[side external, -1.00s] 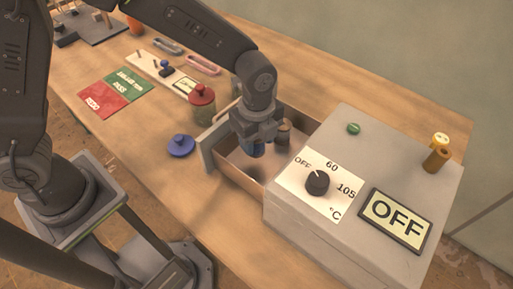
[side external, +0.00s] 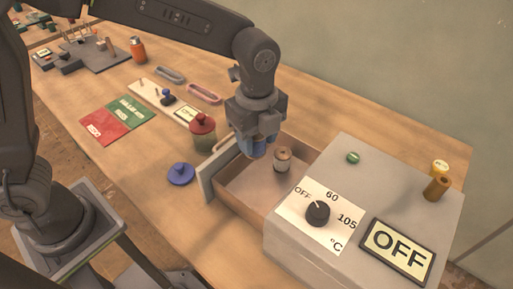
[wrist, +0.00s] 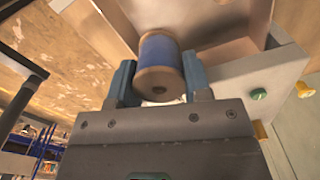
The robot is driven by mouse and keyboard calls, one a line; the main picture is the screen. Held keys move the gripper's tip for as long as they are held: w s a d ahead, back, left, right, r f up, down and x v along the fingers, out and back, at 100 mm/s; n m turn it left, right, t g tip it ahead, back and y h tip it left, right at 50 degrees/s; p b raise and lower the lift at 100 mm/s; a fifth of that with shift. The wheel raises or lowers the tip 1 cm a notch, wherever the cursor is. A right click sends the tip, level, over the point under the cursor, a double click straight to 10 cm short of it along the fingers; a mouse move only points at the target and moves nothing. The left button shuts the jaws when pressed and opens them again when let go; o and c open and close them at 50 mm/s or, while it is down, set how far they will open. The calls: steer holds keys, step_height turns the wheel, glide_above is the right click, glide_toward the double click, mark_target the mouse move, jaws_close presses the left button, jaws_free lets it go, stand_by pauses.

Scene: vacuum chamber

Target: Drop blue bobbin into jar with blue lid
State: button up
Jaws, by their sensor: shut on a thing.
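The blue bobbin (wrist: 158,50), blue thread on a tan wooden spool, is between my gripper's two fingers (wrist: 158,82) in the wrist view. In the side view my gripper (side external: 258,147) is above the open drawer, near its left end. A blue lid with a knob (side external: 181,174) lies on the table left of the drawer. I cannot make out an open jar belonging to it; my gripper and arm hide part of the area behind. A jar with a red lid (side external: 203,138) stands left of my gripper.
The open drawer (side external: 240,187) sticks out of a grey heater box (side external: 345,240) marked OFF. A tan bobbin (side external: 282,160) stands in the drawer. A yellow-topped post (side external: 438,180) and green button (side external: 353,157) are on the box. Red and green mats (side external: 118,118) lie left.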

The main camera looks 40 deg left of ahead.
step_height(320, 180, up, 6)
steer(key=shift+f, duration=0.1)
steer(key=w+a, duration=1.9)
step_height(320, 180, down, 12)
steer(key=shift+s+r, duration=0.2)
steer(key=shift+r, duration=0.05)
steer(key=shift+a, duration=0.1)
steer(key=o, duration=1)
